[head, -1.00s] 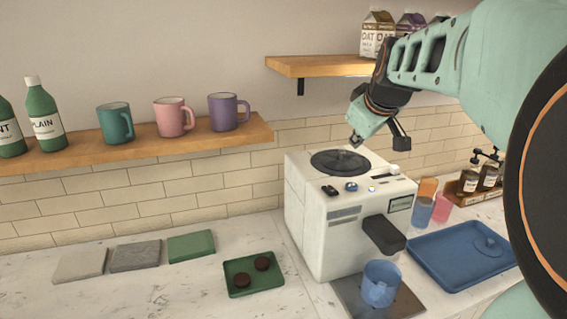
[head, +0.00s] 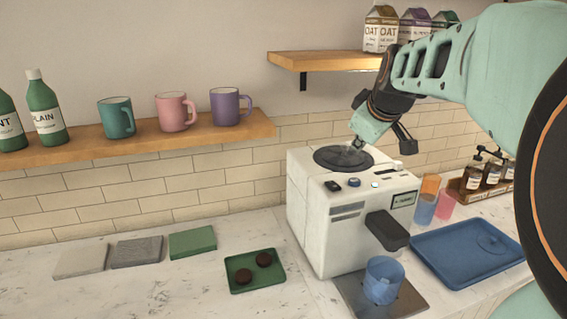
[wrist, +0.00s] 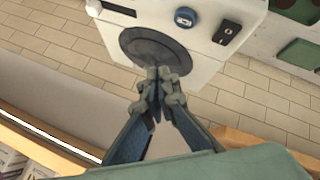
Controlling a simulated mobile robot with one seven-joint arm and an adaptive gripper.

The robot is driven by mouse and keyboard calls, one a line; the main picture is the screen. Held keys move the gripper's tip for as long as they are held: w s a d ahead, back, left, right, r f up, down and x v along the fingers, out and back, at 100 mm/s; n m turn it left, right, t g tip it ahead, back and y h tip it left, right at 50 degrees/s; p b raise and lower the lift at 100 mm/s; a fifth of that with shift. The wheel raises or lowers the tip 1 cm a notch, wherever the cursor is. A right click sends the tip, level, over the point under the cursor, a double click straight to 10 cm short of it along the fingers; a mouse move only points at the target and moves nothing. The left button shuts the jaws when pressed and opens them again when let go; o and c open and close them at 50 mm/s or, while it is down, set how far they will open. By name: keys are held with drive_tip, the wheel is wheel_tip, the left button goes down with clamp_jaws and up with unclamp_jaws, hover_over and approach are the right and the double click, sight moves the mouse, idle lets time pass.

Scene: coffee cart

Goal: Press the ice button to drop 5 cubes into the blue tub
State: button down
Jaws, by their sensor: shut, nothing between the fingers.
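The white machine (head: 318,224) stands on the counter with a dark round lid (head: 330,158) on top. On its top front edge are a black switch (head: 332,185), a blue-marked round button (head: 354,182) and a small lit button (head: 375,184). The wrist view shows the round blue button (wrist: 185,17) and black switch (wrist: 226,32) beyond the lid (wrist: 150,48). The blue tub (head: 383,283) stands upright under the dark spout (head: 387,230); its inside is not clearly visible. My gripper (head: 357,144) is shut and empty above the lid's back; its fingertips (wrist: 158,75) overlap the lid's near edge in the wrist view.
A blue tray (head: 455,272) lies right of the machine, near blue and pink cups (head: 445,205). A green tray (head: 255,285) with dark round items lies left. A shelf (head: 330,64) with cartons is behind my arm. Mugs stand on the left shelf (head: 130,154).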

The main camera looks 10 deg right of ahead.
sight(355, 182)
drive_tip(key=shift+f+b, duration=2.2)
drive_tip(key=shift+f, duration=1)
drive_tip(key=shift+f, duration=0.1)
drive_tip(key=shift+f+b, duration=0.35)
drive_tip(key=shift+b, duration=0.2)
drive_tip(key=shift+f+b, duration=0.55)
drive_tip(key=shift+r, duration=0.15)
drive_tip(key=shift+r+p, duration=0.55)
drive_tip(key=shift+r, duration=0.3)
drive_tip(key=shift+r+p, duration=1.7)
drive_tip(key=shift+r, duration=0.85)
